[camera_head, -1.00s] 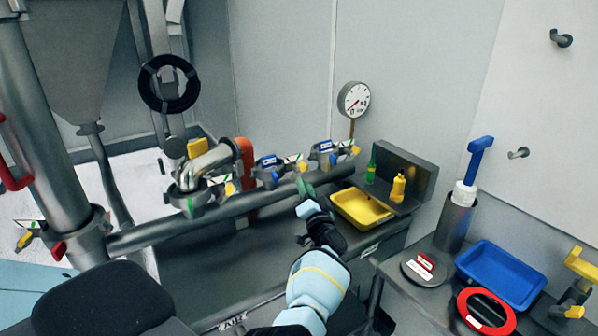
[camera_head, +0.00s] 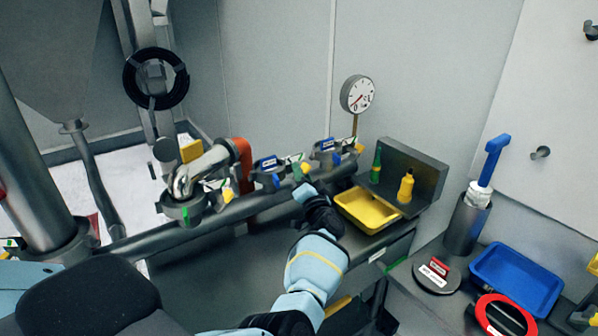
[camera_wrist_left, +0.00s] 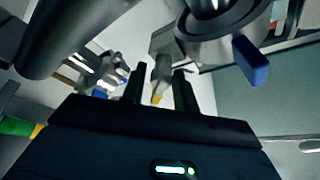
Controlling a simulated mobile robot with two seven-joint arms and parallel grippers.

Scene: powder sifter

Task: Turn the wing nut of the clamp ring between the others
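Three clamp rings sit along the grey pipe. The middle clamp ring (camera_head: 268,177) has a blue part, a white label and a yellow wing nut (camera_head: 306,168) on its right side. The left clamp ring (camera_head: 184,208) is at the elbow pipe, and the right one (camera_head: 325,155) is near the gauge. My left gripper (camera_head: 298,184) is just below and beside the middle ring's wing nut. In the left wrist view its two dark fingers (camera_wrist_left: 159,88) are apart, with a grey stem with a yellow tip (camera_wrist_left: 157,98) showing between them; contact cannot be told. My right gripper is out of view.
A round gauge (camera_head: 357,94) stands behind the pipe. A yellow tray (camera_head: 367,209) and small bottles are to the right of my gripper. A blue tray (camera_head: 517,278), a red ring (camera_head: 505,315) and a metal cylinder (camera_head: 466,226) stand farther right.

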